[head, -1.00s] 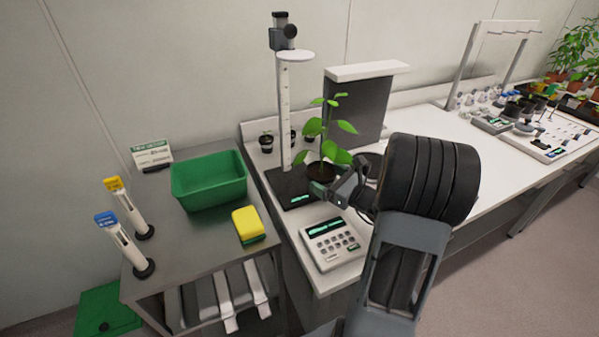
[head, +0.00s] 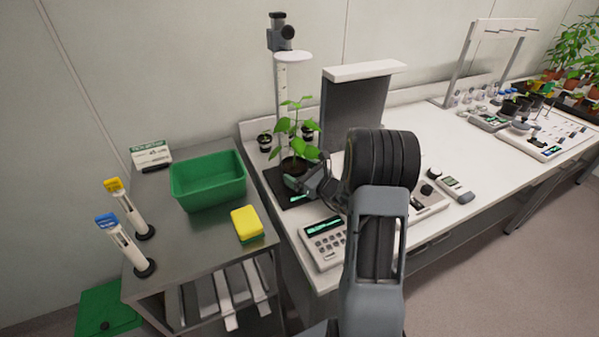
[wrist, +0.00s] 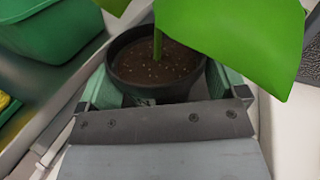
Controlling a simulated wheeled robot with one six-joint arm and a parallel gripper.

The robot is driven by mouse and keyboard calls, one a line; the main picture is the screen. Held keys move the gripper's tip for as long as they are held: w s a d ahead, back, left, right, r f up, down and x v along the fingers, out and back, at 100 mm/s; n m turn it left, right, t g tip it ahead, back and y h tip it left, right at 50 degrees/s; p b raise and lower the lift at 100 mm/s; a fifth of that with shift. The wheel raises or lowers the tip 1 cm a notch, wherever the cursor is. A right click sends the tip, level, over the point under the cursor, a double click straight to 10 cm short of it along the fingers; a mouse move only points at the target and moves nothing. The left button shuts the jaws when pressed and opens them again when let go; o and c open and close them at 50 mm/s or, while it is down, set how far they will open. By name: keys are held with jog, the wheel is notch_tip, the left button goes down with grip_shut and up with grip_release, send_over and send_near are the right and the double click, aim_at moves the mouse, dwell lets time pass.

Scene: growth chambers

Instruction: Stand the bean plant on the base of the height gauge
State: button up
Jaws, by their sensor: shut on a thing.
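The bean plant (head: 296,128) is a leafy green seedling in a dark pot (wrist: 155,85). My gripper (head: 300,180) is shut on the pot; in the wrist view its green-padded fingers (wrist: 165,92) lie on both sides of it. The plant stands upright over the black base (head: 290,201) of the height gauge (head: 282,85), in front of the gauge's scale column. I cannot tell whether the pot touches the base. A white disc (head: 293,56) on the gauge sits above the plant. Leaves hide part of the pot in the wrist view.
A green bin (head: 208,180) and a yellow sponge (head: 246,222) are on the metal cart to the left. A keypad device (head: 322,242) stands in front of the base. Small dark pots (head: 265,142) stand behind. A dark upright panel (head: 350,115) is to the right.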

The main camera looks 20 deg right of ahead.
jog(key=shift+f, duration=0.1)
jog(key=o, duration=0.8)
jog(key=b+v, duration=0.1)
jog(key=v, duration=1.1)
